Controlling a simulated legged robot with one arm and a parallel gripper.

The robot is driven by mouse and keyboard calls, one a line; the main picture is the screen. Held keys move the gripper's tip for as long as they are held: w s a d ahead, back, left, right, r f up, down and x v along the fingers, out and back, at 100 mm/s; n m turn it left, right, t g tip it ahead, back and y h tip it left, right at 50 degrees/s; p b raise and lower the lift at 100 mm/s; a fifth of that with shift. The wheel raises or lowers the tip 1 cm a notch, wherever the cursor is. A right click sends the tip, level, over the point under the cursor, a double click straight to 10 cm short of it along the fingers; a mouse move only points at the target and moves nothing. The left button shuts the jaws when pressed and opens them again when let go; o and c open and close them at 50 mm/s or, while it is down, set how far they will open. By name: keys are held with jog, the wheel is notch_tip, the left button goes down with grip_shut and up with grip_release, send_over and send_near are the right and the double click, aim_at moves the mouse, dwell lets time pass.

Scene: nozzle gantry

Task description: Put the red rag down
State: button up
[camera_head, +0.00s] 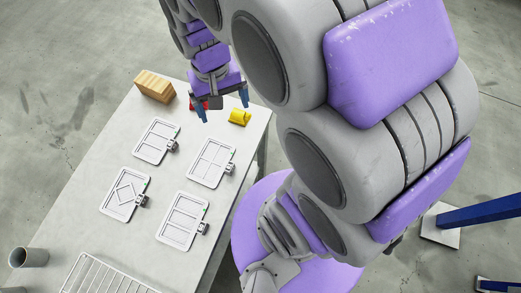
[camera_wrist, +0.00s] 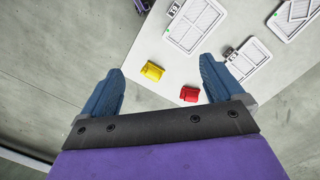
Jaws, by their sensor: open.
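The red rag (camera_wrist: 189,95) is a small folded bundle that appears to lie on the grey table near its edge. In the head view the red rag (camera_head: 202,104) is partly hidden behind my gripper (camera_head: 223,105). In the wrist view my gripper (camera_wrist: 162,66) has its blue fingers wide apart with nothing between them. The rag shows beyond the gripper's dark bar, close to the right finger, and looks apart from it. My gripper is above the table's far end; its exact height is hard to tell.
A yellow rag (camera_head: 240,117) lies near the red one. A wooden block (camera_head: 154,86) stands at the table's far corner. Several white framed plates (camera_head: 157,141) cover the middle of the table (camera_head: 92,165). A grey cup (camera_head: 30,257) and a wire rack (camera_head: 88,275) are at the near end.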

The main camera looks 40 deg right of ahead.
jog(key=s+n, duration=0.2)
jog(key=s, duration=1.3)
jog(key=shift+s+a+r+n+g, duration=0.2)
jog(key=shift+r+n+g, duration=0.1)
jog(key=shift+r, duration=0.15)
jog(key=shift+c, duration=0.2)
